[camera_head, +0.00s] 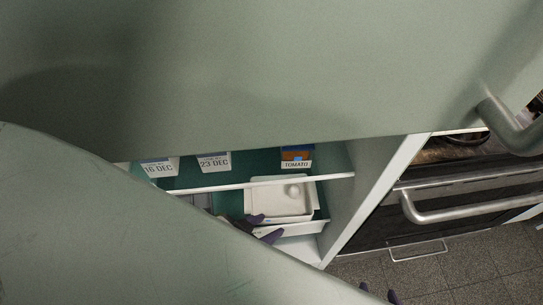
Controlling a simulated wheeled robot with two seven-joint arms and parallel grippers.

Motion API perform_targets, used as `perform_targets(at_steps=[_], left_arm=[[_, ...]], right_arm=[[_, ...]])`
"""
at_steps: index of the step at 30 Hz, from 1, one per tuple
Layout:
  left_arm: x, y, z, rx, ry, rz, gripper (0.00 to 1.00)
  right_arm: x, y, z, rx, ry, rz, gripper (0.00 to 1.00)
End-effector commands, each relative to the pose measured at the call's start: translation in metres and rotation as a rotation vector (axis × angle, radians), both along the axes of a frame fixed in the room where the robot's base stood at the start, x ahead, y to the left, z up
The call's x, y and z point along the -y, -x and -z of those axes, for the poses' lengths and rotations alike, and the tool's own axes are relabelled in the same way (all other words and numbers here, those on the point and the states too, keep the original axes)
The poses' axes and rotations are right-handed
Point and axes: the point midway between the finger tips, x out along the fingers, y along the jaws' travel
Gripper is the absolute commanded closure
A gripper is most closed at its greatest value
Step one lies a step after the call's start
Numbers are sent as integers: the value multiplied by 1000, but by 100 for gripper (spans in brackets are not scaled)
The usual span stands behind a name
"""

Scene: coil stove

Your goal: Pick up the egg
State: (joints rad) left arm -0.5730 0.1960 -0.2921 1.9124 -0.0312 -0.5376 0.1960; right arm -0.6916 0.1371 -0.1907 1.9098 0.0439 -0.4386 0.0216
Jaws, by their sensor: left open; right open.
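A small whitish rounded thing, which looks like the egg (293,190), lies in the back right part of a white tray (280,217) inside the open cabinet or fridge. My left gripper (263,228) shows as two dark purple fingertips, apart, at the tray's front left edge. It is empty and to the lower left of the egg, with the rest hidden behind a green panel. My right gripper (379,292) shows only as two purple tips at the bottom edge, apart, over the floor and away from the tray.
A white-edged shelf (225,187) runs just above the tray. Cartons marked 16 DEC (160,169), 23 DEC (214,162) and TOMATO (296,158) stand on it. Large green panels fill the top and lower left. An oven with a metal handle (460,212) stands at the right.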

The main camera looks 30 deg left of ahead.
Motion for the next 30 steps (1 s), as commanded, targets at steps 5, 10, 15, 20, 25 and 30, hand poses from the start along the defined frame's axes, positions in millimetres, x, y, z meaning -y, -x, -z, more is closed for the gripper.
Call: perform_targets(at_steps=[5, 10, 15, 20, 25, 30], left_arm=[[16, -53, 22, -2, -37, -12, 58], [8, -82, 22, 20, -87, -82, 58], [1, -100, 27, 37, -105, -125, 58], [3, -117, 43, 37, -103, -128, 58], [4, -127, 54, 35, -102, -127, 58], [3, -140, 68, 36, -104, -126, 58]], right_arm=[[-3, -2, 46, -2, 0, -4, 52], [-5, -8, 57, 12, -3, -8, 52], [-7, -12, 58, 24, -5, -10, 52], [-8, -11, 61, 23, -5, -12, 52], [-10, -9, 64, 15, -5, -15, 52], [-10, -9, 68, 13, -5, -17, 52]])
